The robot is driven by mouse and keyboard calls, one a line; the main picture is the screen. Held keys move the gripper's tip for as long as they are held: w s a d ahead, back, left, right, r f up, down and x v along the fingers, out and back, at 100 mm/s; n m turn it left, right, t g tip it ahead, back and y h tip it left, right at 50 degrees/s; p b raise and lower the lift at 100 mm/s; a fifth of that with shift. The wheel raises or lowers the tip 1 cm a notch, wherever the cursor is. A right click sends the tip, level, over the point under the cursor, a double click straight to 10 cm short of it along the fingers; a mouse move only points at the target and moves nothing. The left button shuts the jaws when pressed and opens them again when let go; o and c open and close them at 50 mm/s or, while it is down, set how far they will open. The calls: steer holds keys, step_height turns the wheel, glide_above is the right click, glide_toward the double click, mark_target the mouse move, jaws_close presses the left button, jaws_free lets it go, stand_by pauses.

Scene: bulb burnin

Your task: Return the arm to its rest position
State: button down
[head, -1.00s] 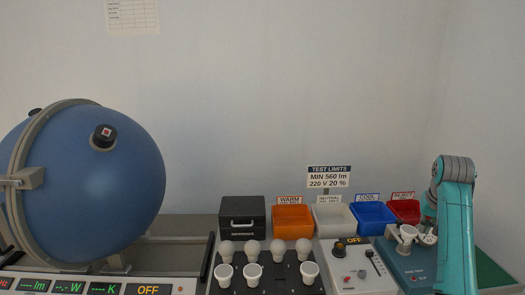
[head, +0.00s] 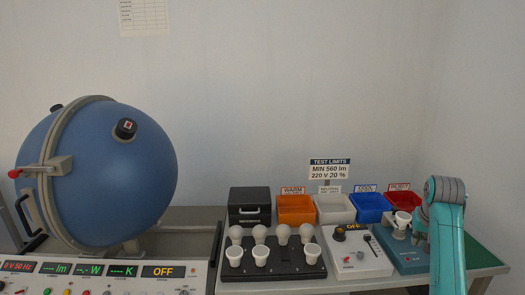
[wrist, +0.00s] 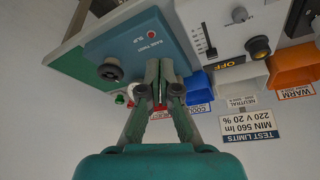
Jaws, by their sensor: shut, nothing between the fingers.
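My arm (head: 447,235) stands upright at the right of the head view, in front of the table's right end. My gripper (wrist: 158,70) shows in the wrist view with its two fingers together and nothing between them. It is over or near the blue base-twist test box (wrist: 125,52), which has a dark knob and a red light; I cannot tell the gap. In the head view my gripper is mostly hidden by the arm. The test box (head: 410,262) there carries a white cup-like socket (head: 402,220).
A blue sphere (head: 95,175) stands at left behind a meter panel (head: 110,280). Orange (head: 296,210), white (head: 335,209), blue (head: 371,207) and red (head: 403,198) bins line the back. A grey control box (head: 355,258) sits before them.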

steer(key=s+a+f+n+t, duration=0.1)
steer(key=s+a+f, duration=0.35)
steer(key=f, duration=0.65)
steer(key=s+a+f+t, duration=0.25)
steer(key=a+f, duration=0.25)
steer(key=f, duration=0.6)
steer(key=s+a+f+n+t, duration=0.1)
steer(key=s+a+f, duration=0.35)
steer(key=s, duration=0.35)
steer(key=s+a+f+t, duration=0.1)
steer(key=s+a+f, duration=0.3)
steer(key=s+f, duration=0.3)
steer(key=s+a+r+n+t, duration=0.1)
steer(key=s+a+r, duration=0.15)
steer(key=s, duration=0.85)
steer(key=s+a+r+n+t, duration=0.15)
steer(key=s+a, duration=0.25)
steer(key=s, duration=0.7)
steer(key=s+a+r+t+y, duration=0.1)
steer(key=s+a+r+t, duration=0.1)
steer(key=s+r, duration=1.4)
steer(key=shift+a+r+t+y, duration=0.25)
steer(key=shift+a+t+y, duration=0.15)
steer(key=shift+a, duration=0.25)
